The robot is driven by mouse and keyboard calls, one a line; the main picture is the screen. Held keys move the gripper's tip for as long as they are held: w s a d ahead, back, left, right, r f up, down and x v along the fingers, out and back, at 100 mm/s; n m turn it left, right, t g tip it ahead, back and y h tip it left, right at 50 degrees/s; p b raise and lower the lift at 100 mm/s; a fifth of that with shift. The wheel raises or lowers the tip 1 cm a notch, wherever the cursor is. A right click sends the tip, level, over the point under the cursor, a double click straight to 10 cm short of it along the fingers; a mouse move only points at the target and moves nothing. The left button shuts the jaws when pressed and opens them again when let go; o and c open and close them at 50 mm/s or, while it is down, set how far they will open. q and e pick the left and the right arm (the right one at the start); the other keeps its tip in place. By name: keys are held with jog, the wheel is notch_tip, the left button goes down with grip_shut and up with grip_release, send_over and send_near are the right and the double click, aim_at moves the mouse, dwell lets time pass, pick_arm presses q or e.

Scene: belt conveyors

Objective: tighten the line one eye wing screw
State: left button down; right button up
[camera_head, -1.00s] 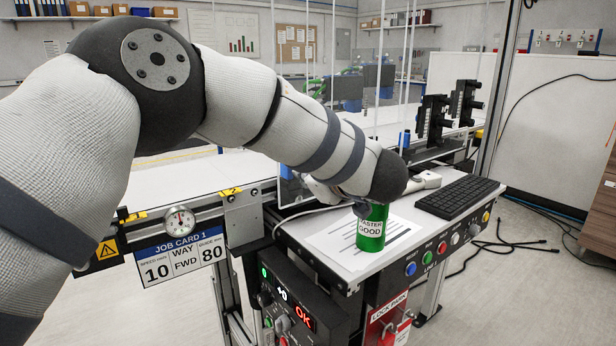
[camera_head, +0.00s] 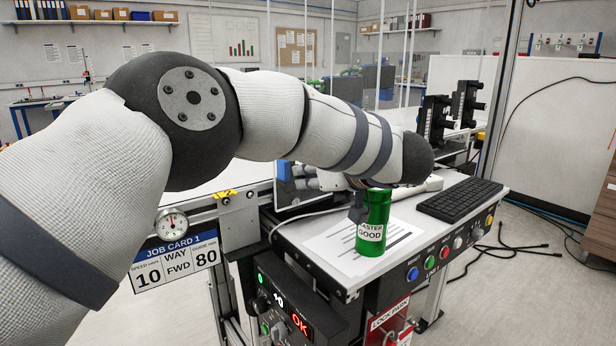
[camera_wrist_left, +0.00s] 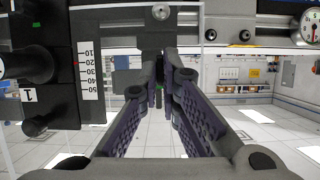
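My left arm reaches across the head view, and its gripper (camera_head: 304,178) shows only partly, beyond the wrist and beside the conveyor frame. In the left wrist view the two purple-lined fingers (camera_wrist_left: 163,82) converge to a narrow gap. A dark upright part (camera_wrist_left: 158,60) shows at that gap; whether they grip it is unclear. The black line one eye body (camera_wrist_left: 38,70), labelled 1, is at the left, with a black knob and a white 10–50 scale (camera_wrist_left: 89,82). I cannot make out the wing screw clearly. My right gripper is not in view.
A green can (camera_head: 373,222) stands on a paper sheet (camera_head: 345,252) on the control desk, just below my left wrist. A keyboard (camera_head: 460,199) lies to its right. A dial gauge (camera_head: 172,224) and job card (camera_head: 177,262) are on the conveyor's front rail.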

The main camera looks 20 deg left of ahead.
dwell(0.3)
pick_arm(q)
jog(key=c, duration=1.8)
grip_release()
jog(key=v, duration=1.2)
